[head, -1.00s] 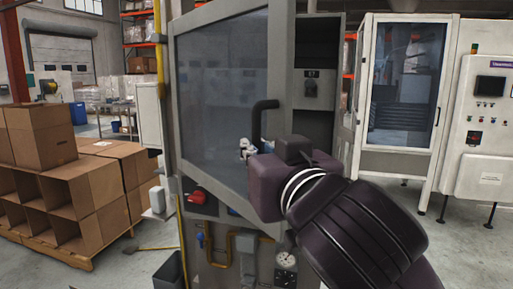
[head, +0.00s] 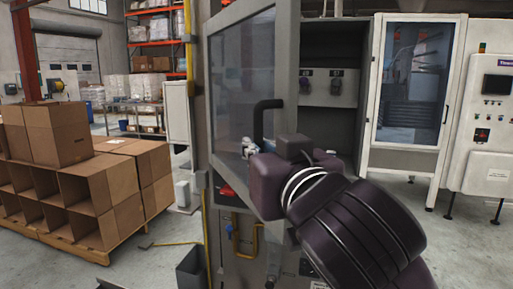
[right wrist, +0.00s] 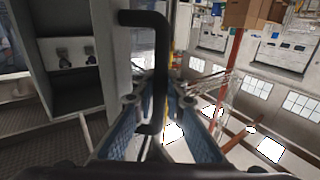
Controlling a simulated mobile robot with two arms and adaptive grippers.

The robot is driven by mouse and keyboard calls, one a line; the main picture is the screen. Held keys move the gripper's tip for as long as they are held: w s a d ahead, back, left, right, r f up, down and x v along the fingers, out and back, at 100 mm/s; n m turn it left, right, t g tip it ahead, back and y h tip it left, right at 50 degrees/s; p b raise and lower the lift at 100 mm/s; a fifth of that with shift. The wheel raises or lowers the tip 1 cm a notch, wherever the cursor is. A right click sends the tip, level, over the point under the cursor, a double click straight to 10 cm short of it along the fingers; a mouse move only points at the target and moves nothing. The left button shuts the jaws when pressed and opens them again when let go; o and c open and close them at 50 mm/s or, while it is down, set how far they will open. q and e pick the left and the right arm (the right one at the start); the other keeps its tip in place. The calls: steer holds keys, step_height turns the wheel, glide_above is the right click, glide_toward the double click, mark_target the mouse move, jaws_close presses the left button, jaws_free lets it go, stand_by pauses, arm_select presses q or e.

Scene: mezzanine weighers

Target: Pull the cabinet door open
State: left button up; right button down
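The cabinet door (head: 229,75) is a glass panel in a grey frame, standing open and swung out towards me on the left. Its black bent handle (head: 268,104) is on the door's right side. My right gripper (head: 249,147) is at the handle's lower part, largely hidden behind my wrist in the head view. In the right wrist view the handle (right wrist: 154,75) passes between the two spread fingers (right wrist: 159,102), with a gap visible on the right. The open grey cabinet (head: 335,127) shows behind the door. My left gripper is not in view.
Two small dark units (head: 321,82) hang inside the cabinet. Cardboard boxes (head: 75,185) stand on a pallet at left. A grey bin (head: 190,270) stands on the floor by the cabinet. A white glazed cabinet (head: 410,95) is at right.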

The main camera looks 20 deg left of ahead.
steer(key=c, duration=2.3)
jaws_free()
steer(key=shift+o, duration=0.2)
steer(key=v, duration=1.2)
steer(key=shift+s, duration=0.2)
